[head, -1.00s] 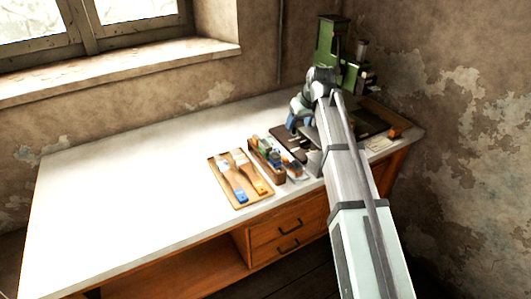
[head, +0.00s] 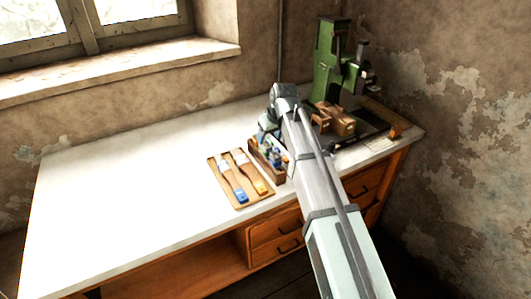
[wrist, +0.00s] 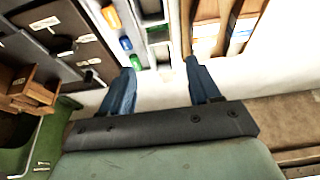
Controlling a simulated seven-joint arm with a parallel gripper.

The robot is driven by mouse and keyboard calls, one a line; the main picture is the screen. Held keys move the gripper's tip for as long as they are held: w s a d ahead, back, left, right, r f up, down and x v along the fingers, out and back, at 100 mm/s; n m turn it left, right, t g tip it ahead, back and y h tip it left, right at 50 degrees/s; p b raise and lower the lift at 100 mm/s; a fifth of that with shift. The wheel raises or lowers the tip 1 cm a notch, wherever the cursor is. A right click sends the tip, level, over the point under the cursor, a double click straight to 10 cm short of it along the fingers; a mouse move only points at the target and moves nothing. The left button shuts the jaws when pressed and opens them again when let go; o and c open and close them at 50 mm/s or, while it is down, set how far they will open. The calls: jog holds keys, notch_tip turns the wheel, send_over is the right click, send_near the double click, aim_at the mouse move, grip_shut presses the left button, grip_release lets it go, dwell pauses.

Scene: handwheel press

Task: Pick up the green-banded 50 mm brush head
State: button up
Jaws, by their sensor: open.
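My gripper (wrist: 162,67) is open and empty, with its two blue fingers spread toward the narrow wooden box (head: 266,164). In the wrist view an orange piece (wrist: 111,17), a blue piece (wrist: 126,43) and a green piece (wrist: 135,61) show in a row by the box. The green one is closest to the left fingertip. I cannot tell for sure whether it is the green-banded 50 mm brush head. In the head view my arm covers part of the box, and the green piece cannot be made out.
The white tabletop (head: 120,190) is clear on the left.

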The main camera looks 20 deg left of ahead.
aim_at(265, 145)
jog(key=shift+x, duration=3.05)
jog(key=shift+a, duration=0.15)
jog(key=shift+c, duration=0.3)
jog(key=shift+r, duration=0.1)
jog(key=c, duration=1)
